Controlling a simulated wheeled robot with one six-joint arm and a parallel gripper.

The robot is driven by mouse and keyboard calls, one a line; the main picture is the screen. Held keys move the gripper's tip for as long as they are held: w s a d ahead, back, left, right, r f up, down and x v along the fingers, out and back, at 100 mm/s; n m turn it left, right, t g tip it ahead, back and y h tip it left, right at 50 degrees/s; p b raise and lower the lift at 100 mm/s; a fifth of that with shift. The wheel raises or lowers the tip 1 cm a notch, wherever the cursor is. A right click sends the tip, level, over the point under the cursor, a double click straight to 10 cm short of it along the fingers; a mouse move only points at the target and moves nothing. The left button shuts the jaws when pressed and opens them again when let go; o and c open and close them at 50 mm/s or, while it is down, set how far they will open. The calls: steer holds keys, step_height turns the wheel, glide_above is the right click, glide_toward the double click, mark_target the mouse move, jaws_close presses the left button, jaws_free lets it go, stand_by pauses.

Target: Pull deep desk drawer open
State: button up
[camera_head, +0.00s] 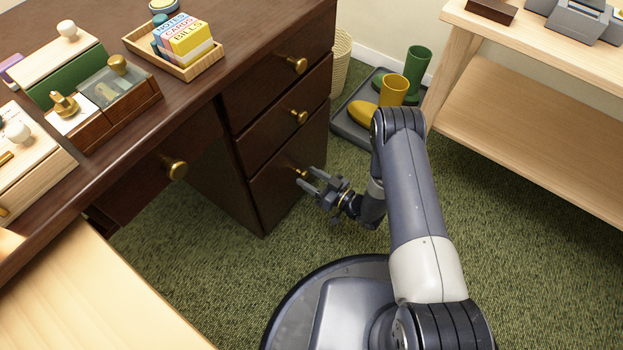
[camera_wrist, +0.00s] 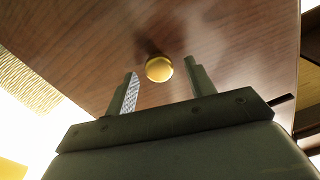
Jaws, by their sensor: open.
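The dark wood desk (camera_head: 205,110) has a stack of drawers on its right side, each with a round brass knob. The deep bottom drawer (camera_head: 275,192) looks shut, flush with the desk front. Its brass knob (camera_head: 303,174) is partly hidden by my gripper (camera_head: 307,179), which is at the drawer front. In the wrist view the knob (camera_wrist: 159,69) shows a little beyond and between the two fingertips of my gripper (camera_wrist: 162,78). The fingers are apart and hold nothing. I cannot tell how far the knob is from the fingers in depth.
Above are the middle drawer (camera_head: 282,116) and top drawer (camera_head: 280,70), both with knobs. A grey tray (camera_head: 345,128) with boots stands behind, near a wicker basket (camera_head: 341,62). A light wood shelf (camera_head: 540,135) is at right. Green carpet (camera_head: 225,270) lies clear before the drawers.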

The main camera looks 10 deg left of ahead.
jaws_close()
stand_by(0.5)
